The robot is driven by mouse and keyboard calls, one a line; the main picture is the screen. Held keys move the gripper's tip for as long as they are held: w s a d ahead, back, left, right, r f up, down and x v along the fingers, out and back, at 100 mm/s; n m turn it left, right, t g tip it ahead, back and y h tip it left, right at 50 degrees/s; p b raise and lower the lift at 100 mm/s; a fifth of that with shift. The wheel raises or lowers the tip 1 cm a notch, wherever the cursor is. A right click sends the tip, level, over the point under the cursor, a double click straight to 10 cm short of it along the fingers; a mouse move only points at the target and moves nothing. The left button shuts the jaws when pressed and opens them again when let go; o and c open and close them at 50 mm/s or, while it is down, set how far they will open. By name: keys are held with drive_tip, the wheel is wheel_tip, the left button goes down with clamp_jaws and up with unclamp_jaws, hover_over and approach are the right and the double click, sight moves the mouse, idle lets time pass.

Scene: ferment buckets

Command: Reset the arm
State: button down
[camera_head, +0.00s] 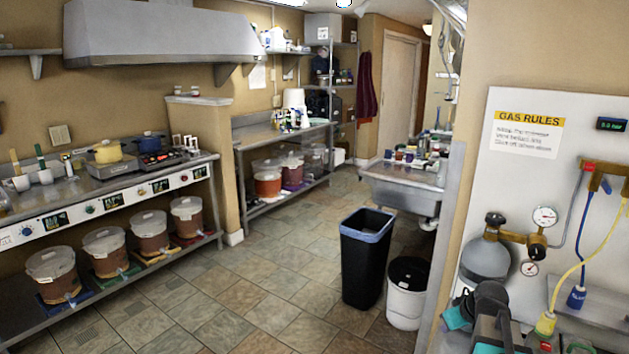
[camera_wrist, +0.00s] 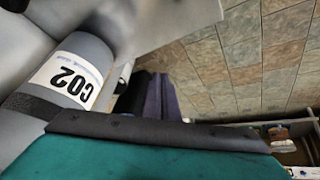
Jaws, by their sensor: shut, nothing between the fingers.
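My gripper (camera_wrist: 160,78) shows in the wrist view as two dark purplish fingers side by side at the middle, shut with nothing between them. My arm (camera_head: 490,306), dark grey with teal parts, is at the lower right of the head view. The fingers cannot be made out there. In the wrist view a grey CO2 cylinder (camera_wrist: 28,72) with a white label is close on the left of the fingers. It also stands by the wall in the head view (camera_head: 486,262), partly hidden behind my arm.
Gauges (camera_head: 543,217) and a blue and a yellow hose (camera_head: 590,262) are on the right wall panel. A black bin (camera_head: 366,262) and a white bin (camera_head: 406,295) stand left of the wall edge. Tiled floor (camera_head: 250,280) is clear. Several buckets (camera_head: 104,250) line the left lower shelf.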

drive_tip(key=s+a+f+m+g, duration=0.1)
drive_tip(key=s+a+f+g, duration=0.1)
drive_tip(key=s+a+f, duration=0.45)
drive_tip(key=s+a+f+m+g, duration=0.1)
drive_tip(key=s+a+f+g, duration=0.15)
drive_tip(key=a+f, duration=0.6)
drive_tip(key=s+a+f+m+g, duration=0.1)
drive_tip(key=s+a+f+g, duration=0.1)
drive_tip(key=s+a+f, duration=0.5)
drive_tip(key=s+f+g+b, duration=0.5)
drive_tip(key=s+f+b, duration=0.2)
drive_tip(key=s+f, duration=1.5)
wheel_tip(320, 180, down, 3)
drive_tip(key=shift+s+a+f, duration=0.1)
drive_tip(key=shift+s+a, duration=0.25)
drive_tip(key=shift+s, duration=0.05)
